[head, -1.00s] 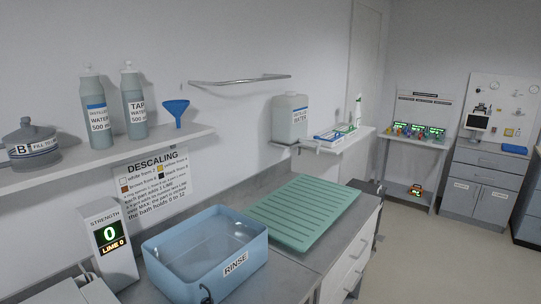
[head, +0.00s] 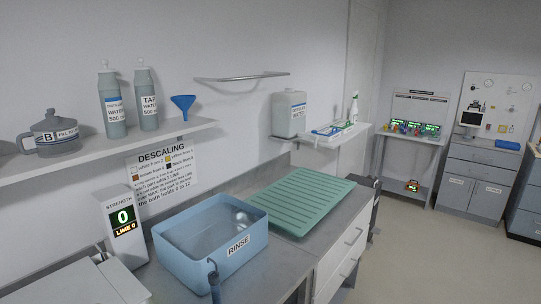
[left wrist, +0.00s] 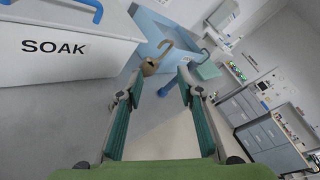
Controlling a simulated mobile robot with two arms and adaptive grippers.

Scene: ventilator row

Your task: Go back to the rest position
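My left gripper (left wrist: 155,88) shows in the left wrist view. Neither gripper shows in the head view, and my right gripper is in no view.
A counter carries the blue RINSE basin (head: 190,268), a green ribbed mat (head: 300,200) and a strength display (head: 123,228) reading 0. A shelf (head: 100,152) holds bottles, a funnel (head: 182,104) and a jug (head: 56,136). Open floor (head: 440,255) lies at the right.

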